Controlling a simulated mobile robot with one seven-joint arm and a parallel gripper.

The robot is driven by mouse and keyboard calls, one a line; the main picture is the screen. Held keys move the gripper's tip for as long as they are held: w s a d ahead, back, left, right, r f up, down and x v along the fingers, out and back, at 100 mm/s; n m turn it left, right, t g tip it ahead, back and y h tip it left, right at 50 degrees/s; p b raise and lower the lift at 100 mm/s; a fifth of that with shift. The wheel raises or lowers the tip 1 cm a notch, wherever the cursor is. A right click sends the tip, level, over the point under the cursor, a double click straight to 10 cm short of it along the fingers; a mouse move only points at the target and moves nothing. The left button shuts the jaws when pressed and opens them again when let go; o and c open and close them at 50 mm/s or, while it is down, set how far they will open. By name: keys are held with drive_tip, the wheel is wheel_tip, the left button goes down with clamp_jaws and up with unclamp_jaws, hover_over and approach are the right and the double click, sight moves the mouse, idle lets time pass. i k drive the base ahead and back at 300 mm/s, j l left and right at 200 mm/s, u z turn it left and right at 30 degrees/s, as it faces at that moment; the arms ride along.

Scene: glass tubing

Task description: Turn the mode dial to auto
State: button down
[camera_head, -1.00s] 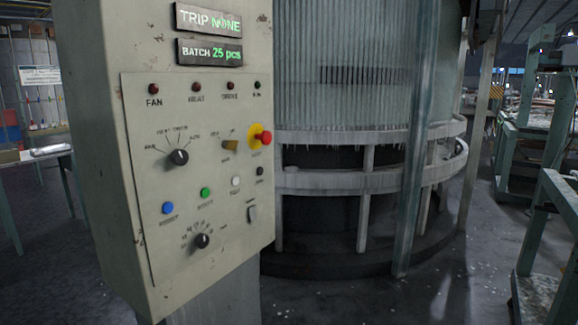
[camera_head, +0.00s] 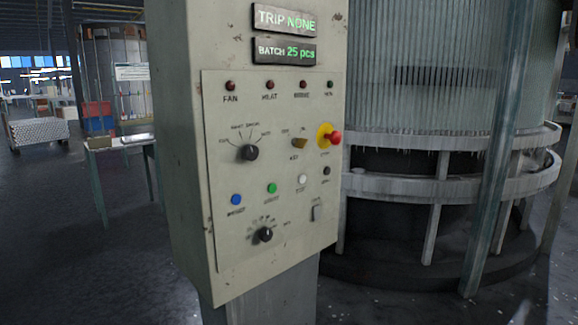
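The control panel (camera_head: 225,110) is on the front of a worn beige cabinet in the middle of the view. A black dial (camera_head: 249,152) sits at the panel's left, with several small position labels in an arc above it. The rightmost label looks like AUTO, but the print is small. I cannot tell for sure which label its pointer faces. A second black dial (camera_head: 264,234) with its own labels sits lower on the panel. My gripper is not in view.
A red mushroom button (camera_head: 335,138) on a yellow base sticks out at the panel's right, beside a brass-coloured key switch (camera_head: 299,143). Blue, green and white buttons lie between the dials. A large ribbed machine (camera_head: 430,100) stands right of the cabinet.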

sight(250, 152)
drive_tip(key=i+u, duration=0.2)
drive_tip(key=u, duration=0.15)
drive_tip(key=i+l+u, duration=0.1)
drive_tip(key=u, duration=0.3)
drive_tip(key=i+l, duration=0.05)
drive_tip(key=i, duration=0.05)
